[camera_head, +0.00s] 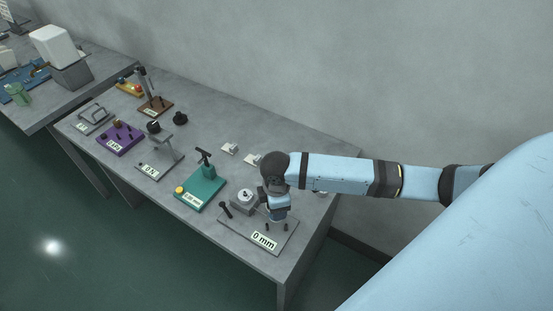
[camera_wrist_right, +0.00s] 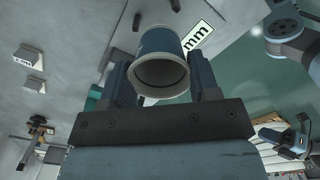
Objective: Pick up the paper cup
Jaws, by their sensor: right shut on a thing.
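The paper cup (camera_wrist_right: 162,74) shows in the right wrist view with its pale rim and open mouth toward the camera and a dark blue-grey wall behind. My right gripper (camera_wrist_right: 164,85) is shut on it, one finger on each side of the wall. In the head view my right gripper (camera_head: 275,203) is at the near right end of the bench, over the grey plate (camera_head: 262,239) labelled "0 mm". The cup is small and partly covered by the gripper there. Whether it touches the plate is hard to tell. My left gripper does not show in the head view.
A teal plate (camera_head: 208,194) with a dark T-handle stands left of the grey plate. A grey stand (camera_head: 158,168), a purple plate (camera_head: 119,142) and a brown stand (camera_head: 155,107) are farther along. Small pale blocks (camera_head: 229,148) lie near the wall-side edge.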

